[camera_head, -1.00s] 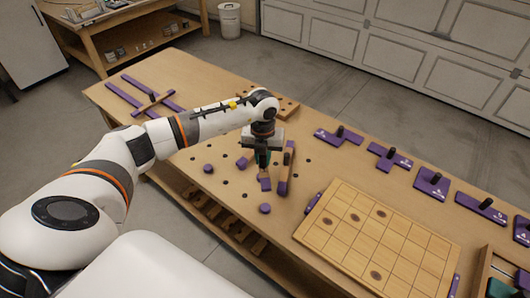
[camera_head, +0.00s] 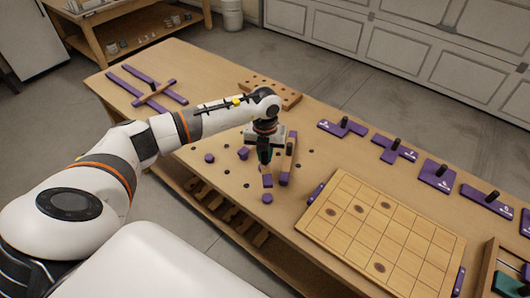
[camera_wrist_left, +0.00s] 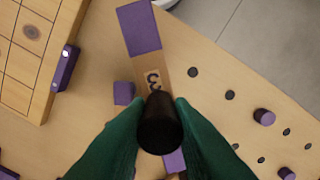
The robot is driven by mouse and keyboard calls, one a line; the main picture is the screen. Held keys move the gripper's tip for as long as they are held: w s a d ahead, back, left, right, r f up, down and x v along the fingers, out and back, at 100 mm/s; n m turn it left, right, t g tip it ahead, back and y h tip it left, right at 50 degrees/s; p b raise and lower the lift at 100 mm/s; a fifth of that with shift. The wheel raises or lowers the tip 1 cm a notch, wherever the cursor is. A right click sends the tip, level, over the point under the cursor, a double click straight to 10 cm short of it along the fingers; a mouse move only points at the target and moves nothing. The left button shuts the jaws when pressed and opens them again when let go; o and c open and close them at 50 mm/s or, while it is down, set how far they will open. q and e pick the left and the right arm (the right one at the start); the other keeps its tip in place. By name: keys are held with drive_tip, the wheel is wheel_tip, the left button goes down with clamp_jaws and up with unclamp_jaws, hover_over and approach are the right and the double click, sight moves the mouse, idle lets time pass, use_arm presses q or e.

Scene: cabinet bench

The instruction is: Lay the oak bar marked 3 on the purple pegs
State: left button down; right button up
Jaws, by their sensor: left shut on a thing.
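The oak bar marked 3 (camera_wrist_left: 150,78) has purple ends and a black knob (camera_wrist_left: 158,122). My left gripper (camera_head: 264,155) is shut on this knob, its green fingers on both sides in the left wrist view. The bar (camera_head: 267,170) hangs beneath the gripper over the bench; its exact height is unclear. One purple peg (camera_head: 267,198) shows just in front of the bar's near end. Other purple pegs stand to the left, one close by (camera_head: 243,153) and one farther off (camera_head: 209,158). My right gripper is out of view.
Another oak bar with purple ends (camera_head: 287,165) lies close to the right of the held bar. A gridded board (camera_head: 400,232) lies to the right. Purple pieces with black knobs (camera_head: 434,176) line the back edge. Dark holes dot the bench (camera_head: 215,120).

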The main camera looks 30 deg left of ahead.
sight(265, 166)
use_arm(q)
wheel_tip(265, 166, down, 4)
drive_tip(key=b, duration=0.3)
drive_tip(key=shift+f, duration=0.25)
drive_tip(key=shift+f+b, duration=0.6)
drive_tip(key=shift+f, duration=0.2)
drive_tip(key=shift+f+b, duration=0.35)
idle(0.8)
drive_tip(key=shift+f, duration=0.2)
drive_tip(key=shift+f+b, duration=0.35)
drive_tip(key=shift+b, duration=0.1)
drive_tip(key=shift+f, duration=0.15)
idle(0.9)
drive_tip(key=c, duration=0.8)
unclamp_jaws()
